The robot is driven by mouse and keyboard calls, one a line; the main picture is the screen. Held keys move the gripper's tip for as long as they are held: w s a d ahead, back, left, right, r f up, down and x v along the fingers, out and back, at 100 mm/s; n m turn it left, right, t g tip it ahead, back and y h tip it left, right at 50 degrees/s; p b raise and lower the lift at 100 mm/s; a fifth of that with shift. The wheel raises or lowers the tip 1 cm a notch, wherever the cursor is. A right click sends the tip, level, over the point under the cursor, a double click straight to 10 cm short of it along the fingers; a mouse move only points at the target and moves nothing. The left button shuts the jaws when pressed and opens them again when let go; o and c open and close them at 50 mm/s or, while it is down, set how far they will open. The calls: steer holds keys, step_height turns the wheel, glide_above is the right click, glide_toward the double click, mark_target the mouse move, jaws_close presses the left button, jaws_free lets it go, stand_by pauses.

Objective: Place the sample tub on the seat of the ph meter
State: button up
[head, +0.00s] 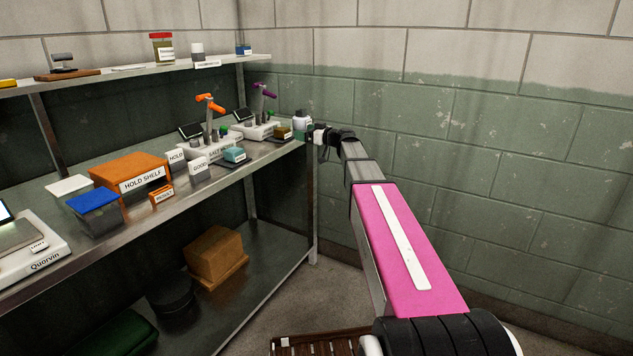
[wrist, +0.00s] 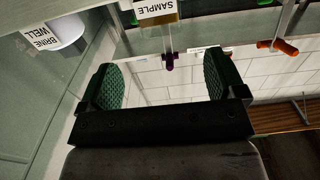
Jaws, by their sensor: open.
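The ph meter seems to be the pale device with a purple-topped post (head: 257,130), just left of the tub. Its seat is too small to make out. My gripper (head: 313,135) is at the shelf's right end, right of the tub. In the wrist view my gripper (wrist: 164,82) is open, its green-padded fingers wide apart with nothing between them.
A white jar (head: 302,119), labelled BRINE WELL in the wrist view (wrist: 60,33), stands behind the tub. A salt meter with an orange top (head: 210,150) and a teal tub (head: 235,154) stand to the left. The wall (head: 480,150) is close on the right.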

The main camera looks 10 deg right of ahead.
steer(key=s+f+m+g+h, duration=0.3)
steer(key=s+f, duration=0.7)
steer(key=f, duration=0.2)
steer(key=s+f+m+g+h, duration=0.2)
steer(key=s+f+g+h, duration=0.2)
steer(key=s+f, duration=0.8)
steer(key=s+d+f+m+g+h, duration=0.2)
steer(key=s+d+f+h, duration=0.1)
steer(key=s+f, duration=0.3)
steer(key=s+d+f+m+g+h, duration=0.2)
steer(key=s+d+f+m+h, duration=0.1)
steer(key=s, duration=0.7)
step_height(320, 180, down, 3)
steer(key=shift+s+d+r+h, duration=0.15)
steer(key=shift+s+d+h, duration=0.3)
steer(key=shift+h, duration=0.15)
